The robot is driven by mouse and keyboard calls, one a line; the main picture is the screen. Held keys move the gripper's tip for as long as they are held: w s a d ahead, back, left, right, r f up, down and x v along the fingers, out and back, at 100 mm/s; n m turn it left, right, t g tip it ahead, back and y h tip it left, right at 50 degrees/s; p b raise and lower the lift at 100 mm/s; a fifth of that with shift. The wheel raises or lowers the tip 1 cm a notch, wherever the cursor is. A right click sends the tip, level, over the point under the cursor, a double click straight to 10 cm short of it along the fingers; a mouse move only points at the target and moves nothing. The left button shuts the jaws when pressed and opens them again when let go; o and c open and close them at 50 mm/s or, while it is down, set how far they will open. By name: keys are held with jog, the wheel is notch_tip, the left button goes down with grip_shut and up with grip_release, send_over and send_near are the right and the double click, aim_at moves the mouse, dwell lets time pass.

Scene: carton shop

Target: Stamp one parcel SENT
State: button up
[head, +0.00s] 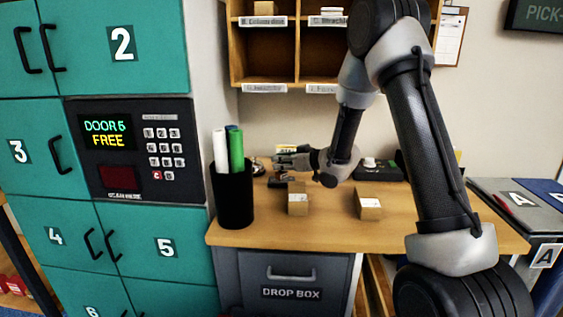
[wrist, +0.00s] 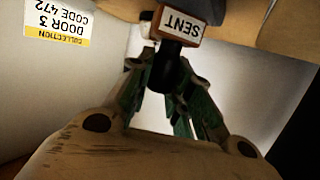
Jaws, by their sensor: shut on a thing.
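My gripper (head: 279,163) reaches over the back left of the wooden counter, pointing left. In the wrist view its fingers (wrist: 172,88) are closed around the black handle of a stamp (wrist: 181,23), whose wooden block has a white label reading SENT. Two small brown parcels with white labels stand on the counter, the left parcel (head: 298,204) in front of my gripper and the right parcel (head: 368,205) further right. My gripper is behind the left parcel in the head view; I cannot tell whether the stamp touches anything below. The stamp's underside is hidden.
A black cup (head: 233,196) with markers stands at the counter's left edge, beside the teal lockers (head: 152,235). A dark device (head: 376,169) is at the back. A collection card (wrist: 59,24) reads DOOR 3 CODE 472. The counter's front (head: 325,235) is clear.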

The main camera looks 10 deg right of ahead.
jog(key=shift+f, duration=0.35)
dwell(0.7)
jog(key=shift+r, duration=3.5)
